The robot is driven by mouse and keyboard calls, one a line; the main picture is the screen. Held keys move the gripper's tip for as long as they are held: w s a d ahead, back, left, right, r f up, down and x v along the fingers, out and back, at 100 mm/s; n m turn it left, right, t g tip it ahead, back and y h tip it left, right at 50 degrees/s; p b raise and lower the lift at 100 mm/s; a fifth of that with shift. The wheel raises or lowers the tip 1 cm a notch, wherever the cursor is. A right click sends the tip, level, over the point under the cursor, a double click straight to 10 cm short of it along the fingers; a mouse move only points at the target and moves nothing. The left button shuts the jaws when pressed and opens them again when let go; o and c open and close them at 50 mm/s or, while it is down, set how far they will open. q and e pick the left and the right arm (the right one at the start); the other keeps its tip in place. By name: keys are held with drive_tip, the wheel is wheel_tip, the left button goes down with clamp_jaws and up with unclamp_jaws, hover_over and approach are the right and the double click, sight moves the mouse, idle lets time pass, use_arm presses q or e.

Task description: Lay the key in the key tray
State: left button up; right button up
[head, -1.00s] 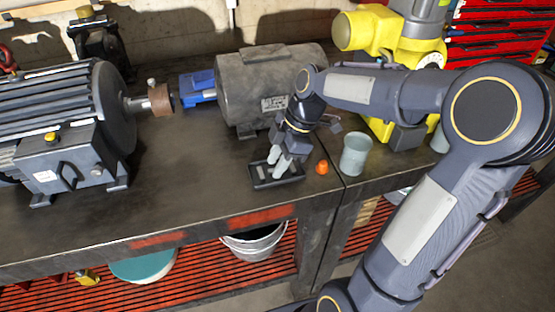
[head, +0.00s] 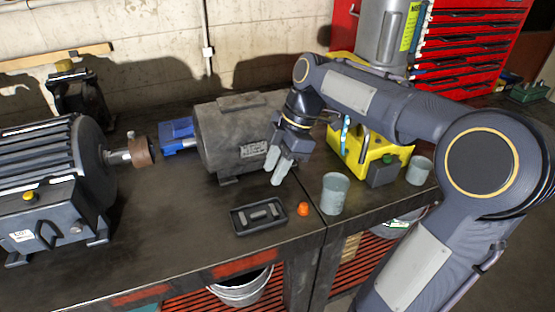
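The black rectangular key tray (head: 237,229) lies on the bench near its front edge. Short grey bar-like pieces lie in a row in it; the middle one (head: 258,214) looks like the key, though it is too small to be sure. My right gripper (head: 272,176) is above and behind the tray, in front of the grey motor, apart from the tray. Its two pale fingers point down with a gap between them, and nothing shows in the gap. My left gripper is not in view.
An orange cap (head: 303,209) and a grey cup (head: 335,193) stand right of the tray. The grey motor (head: 225,140) is behind it; a larger motor (head: 45,180) is at left. A second cup (head: 419,170) is farther right. Bench left of the tray is clear.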

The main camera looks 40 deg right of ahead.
drive_tip(key=s+a+f+m+t, duration=0.2)
drive_tip(key=s+a+f+m, duration=0.2)
drive_tip(key=s+m, duration=0.4)
drive_tip(key=s+a+f+m+t, duration=0.2)
drive_tip(key=s+a+f+m, duration=0.1)
drive_tip(key=s+m, duration=0.5)
drive_tip(key=shift+a+f+m+h, duration=0.3)
drive_tip(key=shift+a+f+m, duration=0.1)
drive_tip(key=shift+a+m, duration=0.15)
drive_tip(key=shift+r+p, duration=0.8)
